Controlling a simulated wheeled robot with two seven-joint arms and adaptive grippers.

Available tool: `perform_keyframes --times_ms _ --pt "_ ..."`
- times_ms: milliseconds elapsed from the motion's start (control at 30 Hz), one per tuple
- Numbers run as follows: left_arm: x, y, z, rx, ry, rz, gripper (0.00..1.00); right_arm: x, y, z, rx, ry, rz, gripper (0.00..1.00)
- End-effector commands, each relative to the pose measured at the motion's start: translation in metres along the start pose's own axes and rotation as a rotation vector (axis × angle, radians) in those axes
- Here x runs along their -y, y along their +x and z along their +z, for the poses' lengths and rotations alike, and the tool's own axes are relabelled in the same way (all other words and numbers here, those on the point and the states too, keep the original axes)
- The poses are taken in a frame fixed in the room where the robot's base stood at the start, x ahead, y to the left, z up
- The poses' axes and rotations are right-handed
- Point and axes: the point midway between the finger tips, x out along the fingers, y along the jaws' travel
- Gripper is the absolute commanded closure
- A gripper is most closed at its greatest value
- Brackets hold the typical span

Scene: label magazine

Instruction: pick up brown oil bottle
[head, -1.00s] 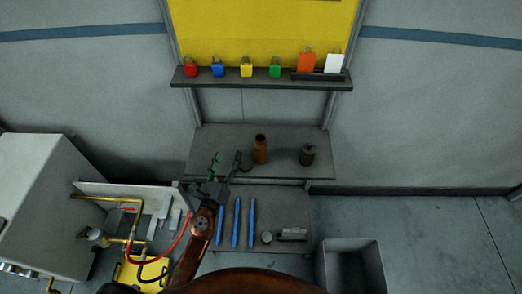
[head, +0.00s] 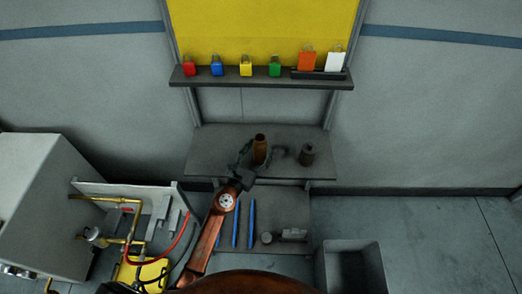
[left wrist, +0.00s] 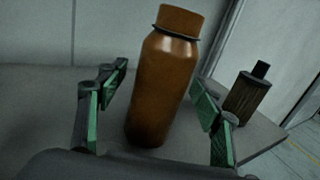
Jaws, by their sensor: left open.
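The brown oil bottle (head: 260,148) stands upright on the grey shelf in the head view. In the left wrist view the brown bottle (left wrist: 165,80) fills the middle and looks tilted with the camera. My left gripper (head: 261,153) is open, with one finger on each side of the bottle. Its green-padded fingers (left wrist: 158,98) also show in the left wrist view, with a gap visible on both sides of the bottle. My right gripper is not in view.
A dark bottle (head: 307,154) stands on the shelf (head: 214,142) to the right of the brown one; it also shows in the left wrist view (left wrist: 246,95). Blue pens (head: 251,224) lie on the lower surface. A grey bin (head: 366,246) stands at right.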

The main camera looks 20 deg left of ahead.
Motion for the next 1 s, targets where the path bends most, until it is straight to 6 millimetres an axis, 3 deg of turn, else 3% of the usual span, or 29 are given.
perform_keyframes --times_ms 200,1000 --pt "0.0 0.0004 0.0 0.0 -0.001 0.0 0.4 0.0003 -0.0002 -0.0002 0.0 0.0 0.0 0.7" --pt "0.0001 0.0001 0.0 0.0 -0.001 0.0 0.95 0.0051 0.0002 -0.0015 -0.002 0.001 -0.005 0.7"
